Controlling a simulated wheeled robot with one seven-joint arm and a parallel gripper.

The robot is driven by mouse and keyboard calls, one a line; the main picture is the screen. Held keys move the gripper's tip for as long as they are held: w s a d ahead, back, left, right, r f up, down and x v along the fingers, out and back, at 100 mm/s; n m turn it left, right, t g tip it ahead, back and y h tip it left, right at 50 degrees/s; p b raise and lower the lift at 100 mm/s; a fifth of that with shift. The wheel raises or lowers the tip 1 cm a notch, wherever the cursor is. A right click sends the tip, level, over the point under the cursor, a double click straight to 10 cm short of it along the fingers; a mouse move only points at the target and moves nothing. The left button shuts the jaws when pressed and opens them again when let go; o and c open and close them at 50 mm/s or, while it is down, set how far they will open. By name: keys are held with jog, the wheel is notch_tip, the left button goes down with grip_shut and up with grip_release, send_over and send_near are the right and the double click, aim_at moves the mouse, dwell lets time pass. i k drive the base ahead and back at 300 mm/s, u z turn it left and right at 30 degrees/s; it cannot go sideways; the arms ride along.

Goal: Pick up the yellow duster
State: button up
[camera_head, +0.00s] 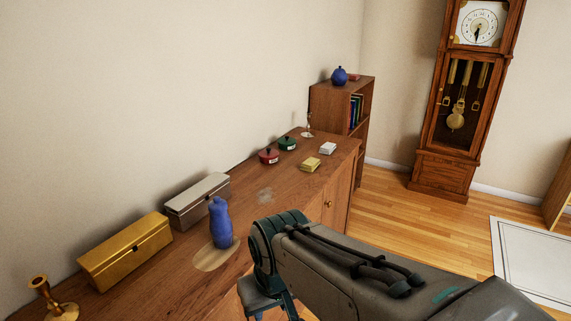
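The yellow duster (311,164) looks like a small folded yellow cloth. It lies flat on the wooden sideboard top, near the front edge and towards the far end. My arm reaches in from the lower right, in front of the sideboard. My gripper (264,299) is only partly in view below the wrist joint, at the bottom of the picture. It is well nearer to the camera than the duster and apart from it. Its fingertips are hidden, so I cannot tell whether it is open or shut.
A white folded cloth (327,148) and red (269,156) and green (287,143) tins lie near the duster. A blue vase (220,224), silver box (197,200), gold box (126,251) and brass candlestick (47,298) stand nearer. Open floor (397,190) lies right of the sideboard.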

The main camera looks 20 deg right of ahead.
aim_at(309, 165)
jog(key=z, duration=1.65)
jog(key=i, duration=2.8)
jog(key=u, duration=1.65)
